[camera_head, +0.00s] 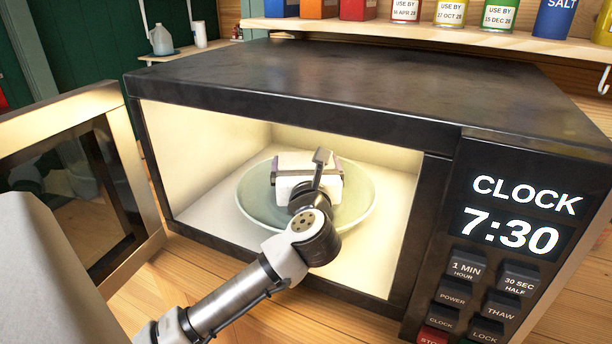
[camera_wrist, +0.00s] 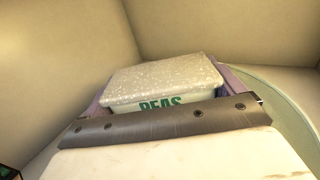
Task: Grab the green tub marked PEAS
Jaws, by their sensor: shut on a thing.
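The tub marked PEAS (camera_wrist: 160,80) is inside the microwave, pale with a frosted, speckled lid and green lettering partly cut off by my gripper's edge in the wrist view. In the head view its whitish top (camera_head: 297,159) shows just beyond my gripper. My gripper (camera_head: 306,172) reaches in through the open front and is shut on the tub, with one purplish finger at each side. The tub is over the round glass plate (camera_head: 252,205). My gripper hides its underside, so I cannot tell whether it touches the plate.
The microwave (camera_head: 330,80) has its door (camera_head: 130,190) swung open at the left. Its control panel (camera_head: 505,250) on the right reads CLOCK 7:30. The cavity's side walls stand close around my arm. A shelf (camera_head: 430,33) with several cans and boxes runs behind and above.

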